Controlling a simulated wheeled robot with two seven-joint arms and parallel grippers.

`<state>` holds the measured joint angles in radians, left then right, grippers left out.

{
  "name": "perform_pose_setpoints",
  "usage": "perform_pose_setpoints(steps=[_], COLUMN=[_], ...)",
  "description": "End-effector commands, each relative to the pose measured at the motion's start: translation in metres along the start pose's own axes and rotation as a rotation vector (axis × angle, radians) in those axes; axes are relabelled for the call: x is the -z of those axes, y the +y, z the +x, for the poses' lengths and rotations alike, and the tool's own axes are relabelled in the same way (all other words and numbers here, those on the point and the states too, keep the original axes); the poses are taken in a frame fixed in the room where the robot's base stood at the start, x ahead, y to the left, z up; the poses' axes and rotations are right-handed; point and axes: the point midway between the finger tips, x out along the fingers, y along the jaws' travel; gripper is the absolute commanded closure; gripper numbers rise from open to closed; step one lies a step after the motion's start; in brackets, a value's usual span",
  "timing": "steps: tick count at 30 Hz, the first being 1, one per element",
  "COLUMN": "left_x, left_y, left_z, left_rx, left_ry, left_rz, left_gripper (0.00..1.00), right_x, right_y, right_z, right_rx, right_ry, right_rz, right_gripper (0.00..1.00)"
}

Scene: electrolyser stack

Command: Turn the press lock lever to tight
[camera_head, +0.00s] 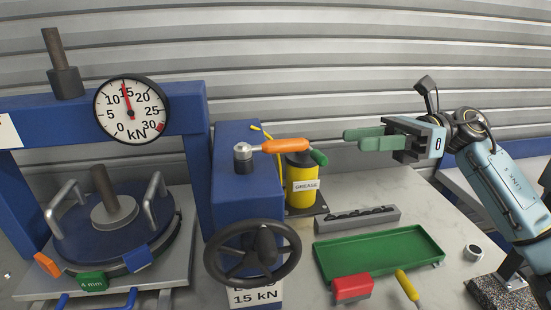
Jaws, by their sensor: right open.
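The press lock lever (285,146) has an orange grip and points right from a metal pivot (243,154) on top of the blue press block (236,195). My right gripper (362,139) comes in from the right, with green fingers pointing left toward the lever. It is open and empty, and a gap shows between its fingertips and the orange grip. The round dial gauge (132,108) on the blue frame has its red needle near 15 kN. My left gripper is not in view.
A black handwheel (252,254) is on the block's front, partly covering a 15 kN label (256,297). A yellow grease can (301,185) stands just behind the lever. A green tray (380,253), a grey rack (357,219) and a red block (352,287) lie to the right.

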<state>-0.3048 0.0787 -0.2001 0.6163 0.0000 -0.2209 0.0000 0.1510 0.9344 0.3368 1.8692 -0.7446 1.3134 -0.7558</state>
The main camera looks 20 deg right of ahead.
Motion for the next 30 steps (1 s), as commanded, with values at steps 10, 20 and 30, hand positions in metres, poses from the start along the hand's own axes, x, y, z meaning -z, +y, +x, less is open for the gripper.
perform_pose_setpoints(steps=[10, 20, 30], left_x=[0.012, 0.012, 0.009], left_y=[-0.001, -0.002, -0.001], left_z=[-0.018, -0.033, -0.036], left_rx=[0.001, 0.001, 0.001], left_ry=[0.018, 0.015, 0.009], left_rz=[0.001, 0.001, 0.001], left_gripper=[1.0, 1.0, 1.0], right_x=[-0.006, -0.004, -0.002], right_y=[0.001, 0.0, 0.0], right_z=[0.059, 0.118, 0.132], right_rx=[-0.006, -0.003, -0.001], right_ry=[-0.005, -0.004, -0.003], right_rz=[-0.002, -0.001, -0.001], right_gripper=[0.59, 0.59, 0.59])
